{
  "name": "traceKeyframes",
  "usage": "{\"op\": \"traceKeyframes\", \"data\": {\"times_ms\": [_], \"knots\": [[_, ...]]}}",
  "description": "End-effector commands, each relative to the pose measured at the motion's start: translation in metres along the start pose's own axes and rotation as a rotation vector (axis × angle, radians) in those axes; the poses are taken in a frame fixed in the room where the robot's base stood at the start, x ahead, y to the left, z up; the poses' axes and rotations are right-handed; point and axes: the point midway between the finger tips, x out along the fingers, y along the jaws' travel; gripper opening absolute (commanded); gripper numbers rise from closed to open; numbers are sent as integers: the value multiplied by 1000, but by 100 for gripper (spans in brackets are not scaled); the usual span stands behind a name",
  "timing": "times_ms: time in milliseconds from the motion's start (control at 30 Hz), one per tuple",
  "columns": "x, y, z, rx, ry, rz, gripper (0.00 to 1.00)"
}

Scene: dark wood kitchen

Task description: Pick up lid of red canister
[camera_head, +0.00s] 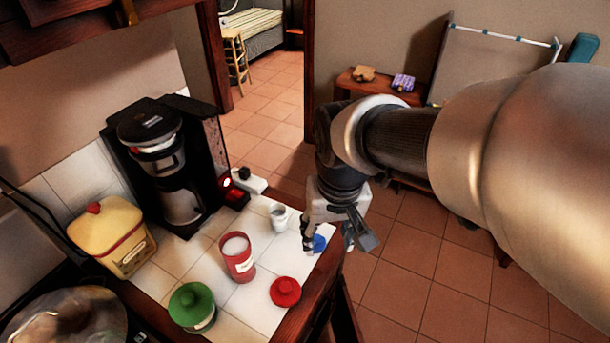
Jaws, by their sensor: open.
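The red canister (238,260) stands upright and uncovered on the white tiled counter, with pale contents showing at its top. Its red lid (285,291), with a round knob, lies on the counter to the right of and nearer than the canister. My gripper (335,243) is open and points down at the counter's right edge, beyond the lid and to its right. A small blue object (319,243) shows beside and partly behind one finger; I cannot tell whether they touch. My gripper is apart from the red lid.
A canister with a green lid (191,303) stands left of the red lid. A small white cup (278,216) stands behind the red canister. A black coffee machine (165,165) and a yellow container (110,235) stand farther left. The counter's wooden edge (318,290) runs close to the lid's right.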

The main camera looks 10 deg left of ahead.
Motion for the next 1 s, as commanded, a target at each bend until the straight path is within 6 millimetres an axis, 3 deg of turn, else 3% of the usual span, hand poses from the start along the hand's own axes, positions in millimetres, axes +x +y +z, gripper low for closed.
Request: {"op": "traceKeyframes", "data": {"times_ms": [100, 333, 467, 800, 1000], "knots": [[37, -39, -20, -62, -68, 1, 49], [79, -80, -33, -119, -126, 8, 49], [94, -85, -33, -125, -134, 9, 49], [166, -83, -22, -125, -136, 10, 49], [198, -83, -19, -125, -134, 9, 49]]}}
